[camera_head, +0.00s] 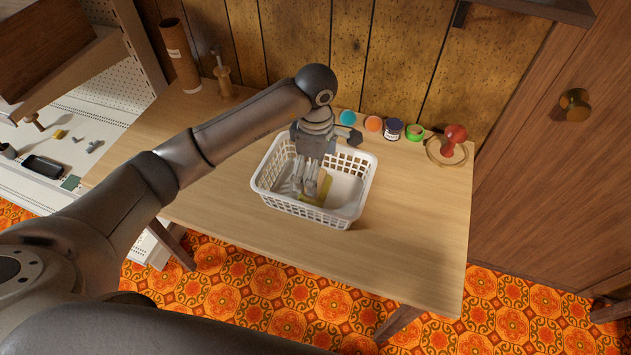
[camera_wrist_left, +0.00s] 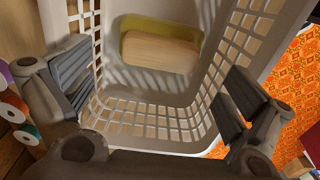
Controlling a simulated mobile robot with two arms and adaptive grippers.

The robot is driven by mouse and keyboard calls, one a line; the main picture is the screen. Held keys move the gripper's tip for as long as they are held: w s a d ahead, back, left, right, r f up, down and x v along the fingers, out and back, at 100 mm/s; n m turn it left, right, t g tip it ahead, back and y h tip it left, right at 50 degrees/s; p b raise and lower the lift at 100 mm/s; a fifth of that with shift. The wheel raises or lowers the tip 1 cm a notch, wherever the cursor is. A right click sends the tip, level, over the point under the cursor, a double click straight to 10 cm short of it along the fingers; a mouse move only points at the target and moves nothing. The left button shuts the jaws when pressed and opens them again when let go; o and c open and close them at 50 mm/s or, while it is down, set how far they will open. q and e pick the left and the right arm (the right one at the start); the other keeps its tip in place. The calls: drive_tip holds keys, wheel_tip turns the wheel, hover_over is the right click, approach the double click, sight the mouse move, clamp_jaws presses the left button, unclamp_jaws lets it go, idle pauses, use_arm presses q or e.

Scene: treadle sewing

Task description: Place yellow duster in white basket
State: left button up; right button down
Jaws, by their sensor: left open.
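The white basket (camera_head: 345,217) stands on the wooden table, and its lattice walls also show in the left wrist view (camera_wrist_left: 140,118). The yellow duster (camera_head: 325,190), a pale wooden block with a yellow side, lies inside the basket on its floor. In the left wrist view the duster (camera_wrist_left: 160,50) lies towards one end of the basket, clear of my fingers. My left gripper (camera_head: 309,190) reaches down into the basket over the duster and hides part of it in the head view. Its fingers are apart with nothing between them. My right gripper is not in view.
Several small coloured spools (camera_head: 393,128) and a red-knobbed stamp (camera_head: 455,136) stand behind the basket to the right. A brown tube (camera_head: 180,55) and a wooden stand (camera_head: 224,78) stand at the back left. The table (camera_head: 400,240) is clear right and front of the basket.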

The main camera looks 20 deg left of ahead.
use_arm(q)
wheel_tip(320, 180, up, 6)
drive_tip(key=shift+f+b, duration=0.25)
drive_tip(key=shift+b, duration=0.05)
drive_tip(key=shift+s+f, duration=0.1)
idle(0.3)
